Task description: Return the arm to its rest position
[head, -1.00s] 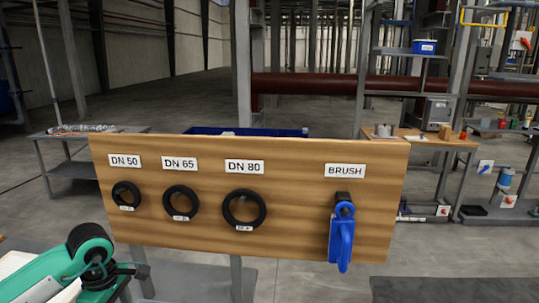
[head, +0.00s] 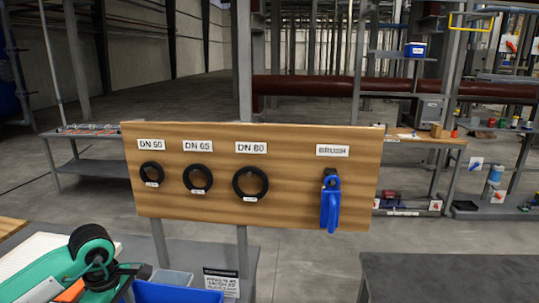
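My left arm, green and black, comes in at the lower left of the head view. Its black end (head: 132,272) is over the near bench, well apart from the board. I cannot make out its fingertips or whether they are open or shut. My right arm and gripper are not in view. A wooden board (head: 290,204) stands ahead with labels DN 50, DN 65, DN 80 and BRUSH. Black rings hang under the first three labels: DN 50 (head: 151,164), DN 65 (head: 185,178) and DN 80 (head: 236,184). A blue brush (head: 330,214) hangs under BRUSH.
A blue bin (head: 180,294) and a small printed sign (head: 221,284) are on the near bench below the board. A dark table (head: 450,280) is at the lower right. A grey side table (head: 95,172) and a wooden workbench (head: 425,141) stand behind.

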